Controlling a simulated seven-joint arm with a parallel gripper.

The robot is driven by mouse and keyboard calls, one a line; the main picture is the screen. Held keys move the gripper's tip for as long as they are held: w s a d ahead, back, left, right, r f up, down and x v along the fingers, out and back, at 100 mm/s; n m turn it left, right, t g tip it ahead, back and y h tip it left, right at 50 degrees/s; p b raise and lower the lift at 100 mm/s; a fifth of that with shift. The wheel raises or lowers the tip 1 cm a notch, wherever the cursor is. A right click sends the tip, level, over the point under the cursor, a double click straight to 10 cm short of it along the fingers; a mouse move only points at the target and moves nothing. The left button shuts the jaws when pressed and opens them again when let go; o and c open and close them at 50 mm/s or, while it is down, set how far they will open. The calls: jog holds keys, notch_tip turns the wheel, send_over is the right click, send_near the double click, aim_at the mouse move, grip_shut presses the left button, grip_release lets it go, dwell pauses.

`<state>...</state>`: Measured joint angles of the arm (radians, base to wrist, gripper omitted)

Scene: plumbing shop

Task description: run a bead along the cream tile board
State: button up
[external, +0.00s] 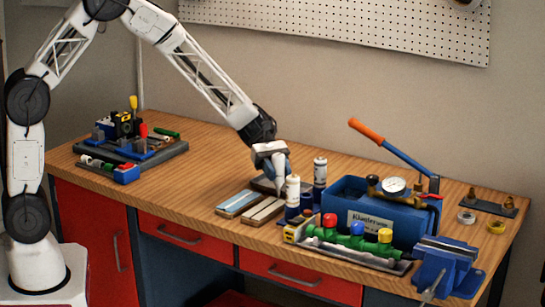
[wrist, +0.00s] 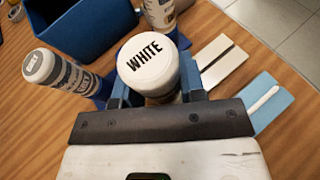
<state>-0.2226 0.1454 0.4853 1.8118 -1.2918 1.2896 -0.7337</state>
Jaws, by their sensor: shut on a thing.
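My gripper (wrist: 150,92) is shut on a cartridge with a round white cap marked WHITE (wrist: 148,66). In the external view my gripper (external: 273,163) is low over the bench, and the held cartridge (external: 279,183) points downward; I cannot tell whether its tip touches anything. The cream tile board (external: 262,211) lies flat beside the blue tile board (external: 238,203). In the wrist view the cream board (wrist: 223,62) shows a dark lengthwise joint and is partly hidden by the gripper. The blue board (wrist: 262,88) bears a white bead (wrist: 262,101).
Two other cartridges stand near the gripper, one in front (external: 293,190) and one behind (external: 320,171). A blue pump tank (external: 365,210) and a valve manifold (external: 350,238) stand to the right. A tool tray (external: 135,152) lies far left, with bare wood between.

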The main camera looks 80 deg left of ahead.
jog(key=shift+s+d, duration=0.65)
dwell(0.4)
jog(key=shift+o, duration=0.3)
jog(key=shift+s+d, duration=0.65)
jog(key=shift+c, duration=0.3)
dwell(0.4)
jog(key=shift+o, duration=0.6)
jog(key=shift+c, duration=0.6)
jog(key=shift+s+d, duration=0.1)
jog(key=shift+s+d, duration=1.25)
dwell(0.3)
